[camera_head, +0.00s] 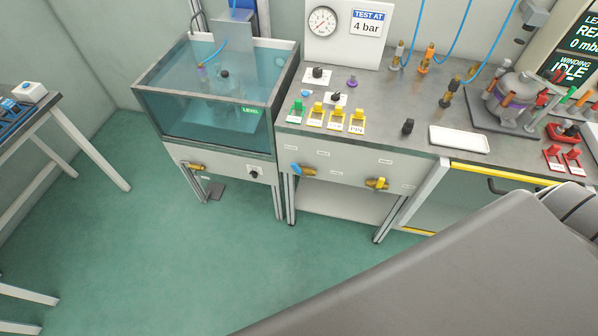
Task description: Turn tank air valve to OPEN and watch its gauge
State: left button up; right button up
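The glass-walled water tank (203,115) stands left of centre. On its front panel are a valve with a yellow handle (194,166) and a dark knob (254,174). Two more valves sit on the bench front to the right, one with a blue handle (296,169) and one with a yellow handle (377,184). Their labels are too small to read, so I cannot tell which is the tank air valve. A round white gauge (322,21) is on the upright panel beside a "TEST AT 4 bar" sign; its reading is unclear. Neither gripper shows.
The metal bench (383,98) carries several fittings, a white tray (458,139) and a compressor (510,98). Blue hoses hang above it. A table (50,103) stands at the left. Green floor (190,260) before the tank is clear. A large grey shape covers the lower right.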

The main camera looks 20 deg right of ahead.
aim_at(294, 166)
jog(key=k, duration=1.25)
jog(key=u, duration=1)
jog(key=i, duration=1.25)
jog(key=z, duration=0.6)
jog(key=i, duration=0.3)
jog(key=z, duration=0.4)
